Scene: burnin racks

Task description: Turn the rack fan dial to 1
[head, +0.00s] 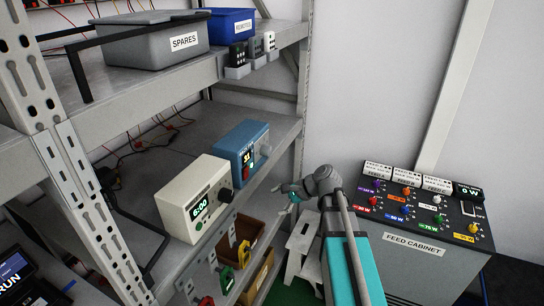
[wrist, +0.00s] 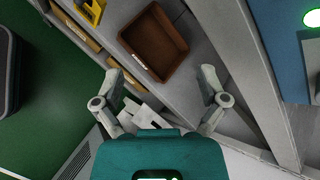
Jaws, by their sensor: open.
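A cream box (head: 196,200) with a green display reading like 6:00 sits on the middle shelf, with a dark round knob (head: 226,196) on its front. A blue box (head: 243,148) stands behind it, with a small yellow-lit display, a red part and a pale round part on its front. I cannot read which of these is the fan dial. My gripper (head: 290,194) is in front of the shelf, right of the boxes and apart from them. In the wrist view my gripper (wrist: 161,76) has its fingers spread with nothing between them.
A brown bin (wrist: 143,62) lies on the lower level beyond my fingers. The feed cabinet (head: 413,247) with coloured knobs stands at the right. A grey SPARES bin (head: 150,47) and a blue bin (head: 229,14) are on the upper shelf. A rack upright (head: 92,200) stands at the left.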

